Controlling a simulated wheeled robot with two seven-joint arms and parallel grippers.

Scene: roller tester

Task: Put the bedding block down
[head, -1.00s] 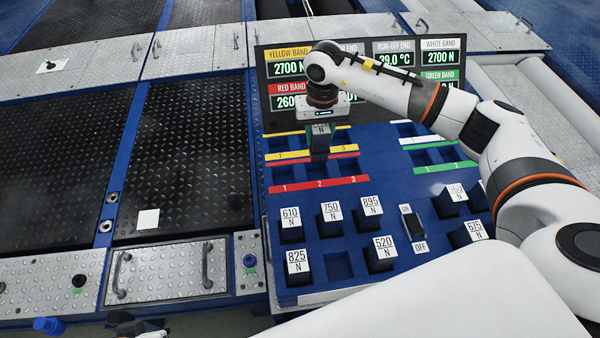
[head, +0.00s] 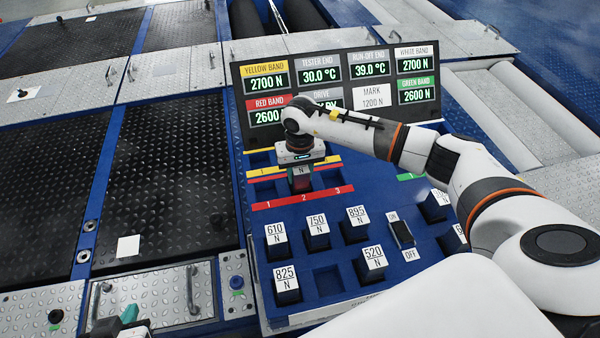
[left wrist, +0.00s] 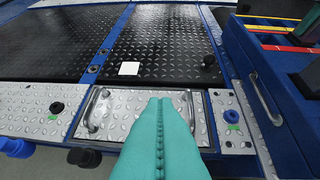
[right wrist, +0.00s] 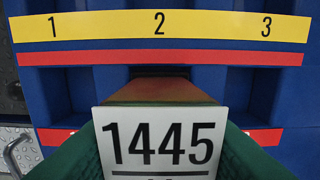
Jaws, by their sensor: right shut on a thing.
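My right gripper (head: 299,164) is shut on a block marked 1445 (right wrist: 160,145), whose label fills the lower middle of the right wrist view. In the head view the block (head: 301,184) is at the middle pocket of the row above the red 1-2-3 strip (head: 304,197). The right wrist view shows it between side pockets, below the yellow 1-2-3 strip (right wrist: 160,28). How deep its lower end sits is hidden. My left gripper (left wrist: 160,110) is empty, its teal fingers together, above a metal plate left of the console.
Several labelled blocks, such as 750 N (head: 317,226) and 520 N (head: 373,259), sit in the console's front pockets. One front pocket (head: 328,281) is empty. The display panel (head: 340,85) stands behind.

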